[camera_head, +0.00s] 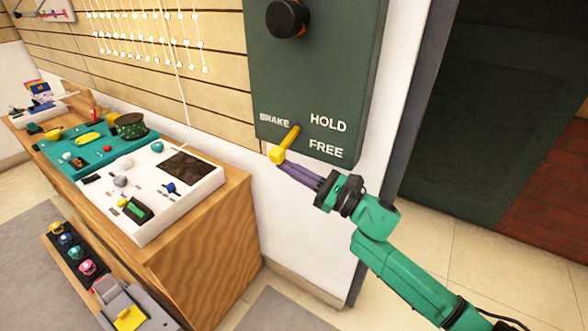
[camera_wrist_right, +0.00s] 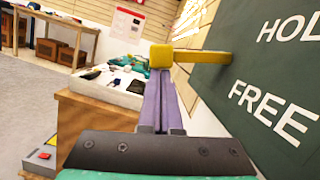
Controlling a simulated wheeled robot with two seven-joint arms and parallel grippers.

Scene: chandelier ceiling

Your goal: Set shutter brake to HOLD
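The yellow brake lever (camera_head: 287,143) sticks out from the dark green panel (camera_head: 318,75), beside the words BRAKE, HOLD and FREE. In the head view its free end points down and left, away from the HOLD and FREE labels. My right gripper (camera_head: 284,168) has its purple fingers at the lever's end. In the right wrist view the fingers (camera_wrist_right: 161,95) lie close together, with their tips at the lever's yellow end block (camera_wrist_right: 161,56). Whether they grip the block or only touch it is hidden. My left gripper is not in view.
A black knob (camera_head: 287,18) sits higher on the panel. A wooden counter (camera_head: 215,240) with a white tray (camera_head: 200,205) and a teal mat (camera_head: 65,150) stands to the left. A dark doorway (camera_head: 500,110) is at the right. Open floor lies below the panel.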

